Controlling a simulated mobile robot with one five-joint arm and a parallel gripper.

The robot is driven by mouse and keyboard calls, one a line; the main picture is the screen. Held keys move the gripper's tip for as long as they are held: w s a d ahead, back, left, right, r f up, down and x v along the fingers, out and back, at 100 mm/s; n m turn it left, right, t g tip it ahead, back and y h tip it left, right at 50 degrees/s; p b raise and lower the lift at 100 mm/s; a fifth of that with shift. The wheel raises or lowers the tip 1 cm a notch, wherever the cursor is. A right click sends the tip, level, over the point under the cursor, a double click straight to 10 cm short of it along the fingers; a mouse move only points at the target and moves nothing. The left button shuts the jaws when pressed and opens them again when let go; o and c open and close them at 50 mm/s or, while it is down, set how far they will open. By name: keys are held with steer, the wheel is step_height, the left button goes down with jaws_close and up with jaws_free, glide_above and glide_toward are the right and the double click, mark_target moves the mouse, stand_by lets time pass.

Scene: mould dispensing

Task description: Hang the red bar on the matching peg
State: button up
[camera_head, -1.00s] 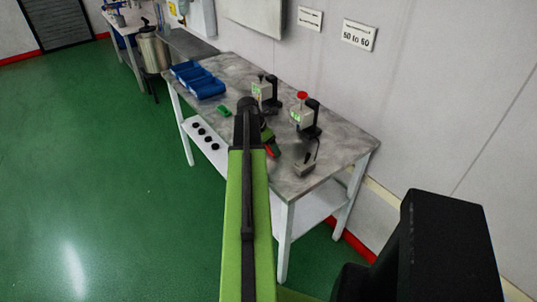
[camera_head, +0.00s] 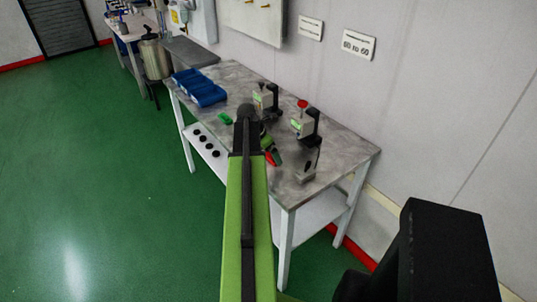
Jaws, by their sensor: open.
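The red bar (camera_head: 271,158) shows as a small red piece on the grey table, right beside my gripper. My gripper (camera_head: 268,146) is low over the middle of the table, partly hidden behind my own green and black arm. It is open. I cannot tell whether the red bar lies between its jaws. A pale wall board at the top carries small brass-coloured pegs (camera_head: 264,6). The board is cut off by the top edge, and I cannot tell which peg matches.
Blue bins (camera_head: 203,89) stand at the table's far left, with a small green piece (camera_head: 226,118) nearer. Two bench devices (camera_head: 265,101), (camera_head: 304,125) stand along the wall side, one with a red knob. A grey block (camera_head: 307,174) sits at the near right. Green floor is open left.

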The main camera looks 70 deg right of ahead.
steer(key=p+v, duration=0.8)
steer(key=v, duration=0.2)
steer(key=shift+r+p, duration=0.4)
steer(key=shift+w+a, duration=0.1)
steer(key=shift+a, duration=0.05)
steer(key=w+a+f+m+t+y, duration=0.15)
steer(key=w+a+m, duration=0.35)
steer(key=w+a, duration=1.9)
steer(key=w+a+m+y, duration=0.1)
steer(key=w+a+m, duration=0.1)
steer(key=a, duration=1.7)
steer(key=w+a+m+y, duration=0.1)
steer(key=a+m, duration=0.3)
steer(key=a, duration=1.6)
steer(key=shift+w+a+f+t, duration=0.2)
steer(key=shift+w+a+t, duration=0.2)
steer(key=shift+w, duration=0.2)
